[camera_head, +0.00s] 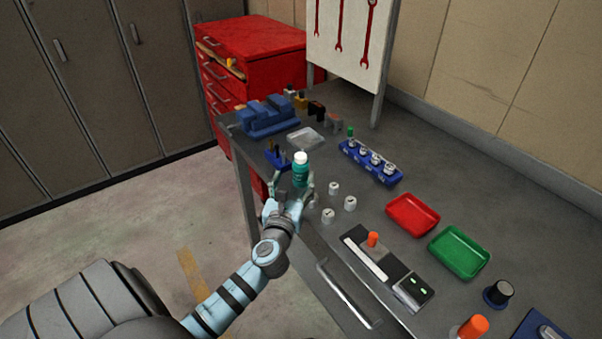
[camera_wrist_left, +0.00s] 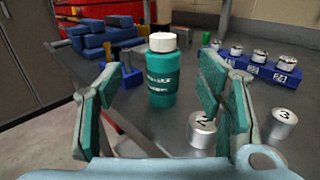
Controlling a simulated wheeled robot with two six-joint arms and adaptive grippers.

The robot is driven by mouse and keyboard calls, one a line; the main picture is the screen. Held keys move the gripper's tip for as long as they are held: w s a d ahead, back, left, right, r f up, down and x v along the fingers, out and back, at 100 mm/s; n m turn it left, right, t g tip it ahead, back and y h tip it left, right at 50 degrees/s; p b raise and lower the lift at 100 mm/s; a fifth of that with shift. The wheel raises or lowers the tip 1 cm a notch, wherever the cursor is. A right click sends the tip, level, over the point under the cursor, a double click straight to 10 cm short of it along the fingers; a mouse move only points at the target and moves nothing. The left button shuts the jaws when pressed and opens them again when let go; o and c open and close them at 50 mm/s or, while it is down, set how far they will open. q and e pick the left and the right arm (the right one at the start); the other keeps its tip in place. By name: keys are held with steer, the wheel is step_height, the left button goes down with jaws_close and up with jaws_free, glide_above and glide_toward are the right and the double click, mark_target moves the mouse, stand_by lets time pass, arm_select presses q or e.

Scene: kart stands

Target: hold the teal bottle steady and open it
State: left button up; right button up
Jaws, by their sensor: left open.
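The teal bottle (camera_head: 300,173) with a white cap stands upright near the workbench's front edge. In the left wrist view the bottle (camera_wrist_left: 162,80) is ahead, between the fingers in the picture, with its cap on. My left gripper (camera_head: 292,186) is open around or just short of the bottle; its teal-padded fingers (camera_wrist_left: 152,100) show a gap on both sides of it. I see no clear contact. My right gripper is in neither view.
Several small numbered metal weights (camera_head: 328,215) stand right of the bottle. A blue rack (camera_head: 371,163) holds more. Red (camera_head: 412,215) and green (camera_head: 459,252) trays lie farther right.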

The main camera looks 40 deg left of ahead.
mark_target(300, 164)
arm_select(q)
steer(key=b+x, duration=0.1)
steer(key=x, duration=0.7)
steer(key=shift+w+d, duration=0.15)
steer(key=shift+r, duration=0.1)
steer(key=c, duration=1.4)
step_height(300, 164, up, 10)
steer(key=p, duration=0.6)
steer(key=shift+r, duration=0.1)
steer(key=shift+c, duration=0.2)
steer(key=o, duration=0.7)
jaws_close()
steer(key=shift+d, duration=0.1)
